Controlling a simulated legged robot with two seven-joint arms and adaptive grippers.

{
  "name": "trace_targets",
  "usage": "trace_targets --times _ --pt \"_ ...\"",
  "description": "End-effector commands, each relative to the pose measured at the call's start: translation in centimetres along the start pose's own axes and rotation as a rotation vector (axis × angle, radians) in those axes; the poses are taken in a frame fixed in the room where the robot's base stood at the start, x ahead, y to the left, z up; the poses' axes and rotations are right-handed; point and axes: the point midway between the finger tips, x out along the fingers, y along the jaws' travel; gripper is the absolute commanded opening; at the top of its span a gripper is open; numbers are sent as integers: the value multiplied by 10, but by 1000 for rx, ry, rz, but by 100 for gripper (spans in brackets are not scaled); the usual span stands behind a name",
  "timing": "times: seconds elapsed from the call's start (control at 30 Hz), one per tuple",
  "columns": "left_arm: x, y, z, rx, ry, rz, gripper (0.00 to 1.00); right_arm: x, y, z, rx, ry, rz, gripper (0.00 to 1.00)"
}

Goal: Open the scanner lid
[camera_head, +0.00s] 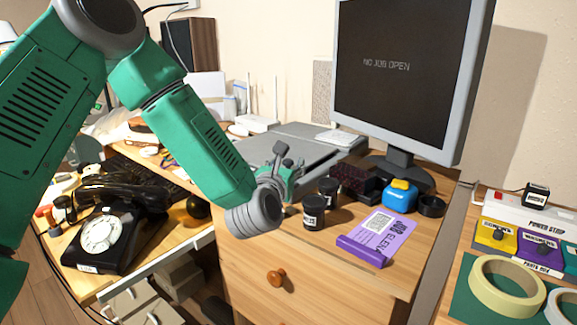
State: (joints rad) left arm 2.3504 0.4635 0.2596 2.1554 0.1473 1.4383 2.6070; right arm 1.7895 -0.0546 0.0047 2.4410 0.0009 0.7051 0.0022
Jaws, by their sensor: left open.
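The scanner (250,149) is a flat grey box on the wooden desk, left of the monitor. Its top looks flat and closed, though my left arm and gripper hide its near part. My left gripper (284,160) is over the near side of the scanner, with its dark fingers apart and nothing visible between them. I cannot tell whether a finger touches the lid edge. My right gripper is not in view.
Two black jars (314,211) stand close right of my left wrist. A purple card (377,237), a blue bottle (400,198) and the monitor (402,75) are further right. A black dial phone (110,235) sits on the left table.

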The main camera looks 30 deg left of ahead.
Motion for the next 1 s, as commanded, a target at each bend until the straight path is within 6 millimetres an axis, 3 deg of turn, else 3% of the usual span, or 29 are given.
trace_targets --times 0.4,0.5,0.53,0.8,1.0 --pt "9 1 0 -2 0 -1 41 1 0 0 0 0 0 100" --pt "9 1 0 -2 0 0 6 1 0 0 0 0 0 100" --pt "9 1 0 -2 0 0 0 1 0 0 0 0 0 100" --pt "9 2 2 1 5 1 0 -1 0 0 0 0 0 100" --pt "10 2 15 16 45 1 0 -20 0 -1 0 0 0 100"
